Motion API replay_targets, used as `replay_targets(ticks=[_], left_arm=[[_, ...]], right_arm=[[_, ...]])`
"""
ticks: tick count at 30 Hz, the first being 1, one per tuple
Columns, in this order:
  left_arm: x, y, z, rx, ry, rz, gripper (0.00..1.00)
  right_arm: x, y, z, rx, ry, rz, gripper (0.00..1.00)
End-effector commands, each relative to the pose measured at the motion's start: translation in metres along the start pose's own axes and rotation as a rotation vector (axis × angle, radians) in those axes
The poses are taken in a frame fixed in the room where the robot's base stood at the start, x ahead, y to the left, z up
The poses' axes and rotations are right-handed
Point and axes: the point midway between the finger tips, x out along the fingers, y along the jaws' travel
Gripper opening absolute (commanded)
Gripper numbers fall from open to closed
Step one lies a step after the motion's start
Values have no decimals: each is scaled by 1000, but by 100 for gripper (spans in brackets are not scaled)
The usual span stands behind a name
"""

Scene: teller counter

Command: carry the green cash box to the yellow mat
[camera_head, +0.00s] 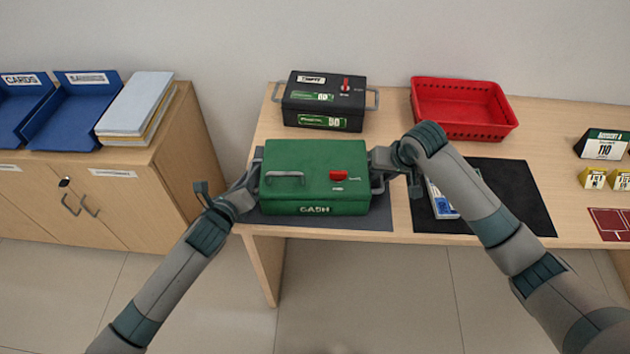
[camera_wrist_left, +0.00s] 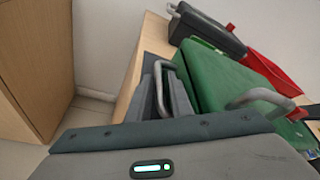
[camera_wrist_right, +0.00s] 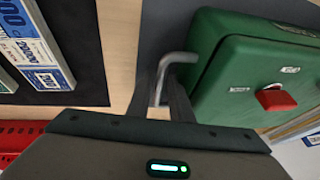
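The green cash box (camera_head: 315,165) is upright over a dark grey mat (camera_head: 350,223) at the table's left end. It has a red latch, a front label and a grey handle at each side. My left gripper (camera_head: 248,184) is at its left handle; the left wrist view shows the fingers (camera_wrist_left: 168,98) close together with the handle (camera_wrist_left: 160,88) between them. My right gripper (camera_head: 381,163) is at the right handle; its fingers (camera_wrist_right: 166,100) are close around that handle (camera_wrist_right: 163,72). No yellow mat is in view.
A black box (camera_head: 324,101) stands behind the cash box, and a red basket (camera_head: 462,137) behind a black mat (camera_head: 518,195) with note bundles (camera_head: 441,203). Yellow blocks (camera_head: 592,178) and a sign (camera_head: 603,146) are at right. A cabinet (camera_head: 100,205) with blue trays stands left.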

Motion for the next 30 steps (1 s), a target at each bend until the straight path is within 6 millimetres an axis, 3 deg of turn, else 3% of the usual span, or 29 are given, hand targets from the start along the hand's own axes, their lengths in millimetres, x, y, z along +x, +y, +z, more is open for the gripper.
replay_targets(ticks=[2,4,5,30], left_arm=[[0,0,0,0,0,0,19],[0,0,0,0,0,0,3],[0,0,0,0,0,0,0],[0,1,0,3,1,2,0]], right_arm=[[0,0,0,0,0,0,19],[0,0,0,0,0,0,3],[0,0,0,0,0,0,0],[0,1,0,1,0,2,0]])
